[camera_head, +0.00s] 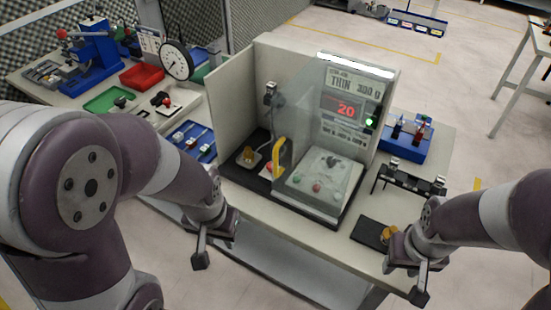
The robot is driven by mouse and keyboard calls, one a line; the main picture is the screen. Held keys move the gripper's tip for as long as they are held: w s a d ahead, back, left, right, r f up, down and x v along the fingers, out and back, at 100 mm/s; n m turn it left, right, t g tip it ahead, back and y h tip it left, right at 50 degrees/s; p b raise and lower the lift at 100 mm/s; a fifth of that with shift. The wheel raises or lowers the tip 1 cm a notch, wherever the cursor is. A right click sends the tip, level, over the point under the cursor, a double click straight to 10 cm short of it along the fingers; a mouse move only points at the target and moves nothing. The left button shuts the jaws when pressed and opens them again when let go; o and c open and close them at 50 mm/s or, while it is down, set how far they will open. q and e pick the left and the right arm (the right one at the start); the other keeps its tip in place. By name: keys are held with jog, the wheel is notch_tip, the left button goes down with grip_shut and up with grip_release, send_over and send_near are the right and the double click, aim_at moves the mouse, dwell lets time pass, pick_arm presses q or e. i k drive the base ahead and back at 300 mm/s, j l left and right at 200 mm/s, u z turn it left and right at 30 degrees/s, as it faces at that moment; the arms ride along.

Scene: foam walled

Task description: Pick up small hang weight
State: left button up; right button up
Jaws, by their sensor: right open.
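A small brass-coloured piece (389,233), possibly the small hang weight, is at a black pad (371,232) on the right front of the table. My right gripper (404,280) is open, beside and in front of it at the table edge; contact is unclear. Another brass-coloured weight (249,155) stands inside the walled booth at left. A black rack (408,184) holds small silvery pieces, too small to identify. My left gripper (214,243) is open and empty in front of the table's left front edge.
The booth (234,103) has a clear panel, a display reading 20, and a yellow handle (279,157). A blue holder (405,141) stands behind the rack. A side table at left carries a dial gauge (176,61), trays and tools. The right floor is mostly clear.

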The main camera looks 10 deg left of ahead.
aim_at(249, 156)
jog(key=k+z, duration=0.1)
jog(key=k, duration=0.55)
jog(key=i+j+z, duration=0.15)
jog(key=z, duration=0.25)
jog(key=j+z, duration=0.4)
jog(key=i+j+z, duration=0.1)
jog(key=z, duration=0.3)
jog(key=j+z, duration=0.4)
jog(key=j, duration=1.45)
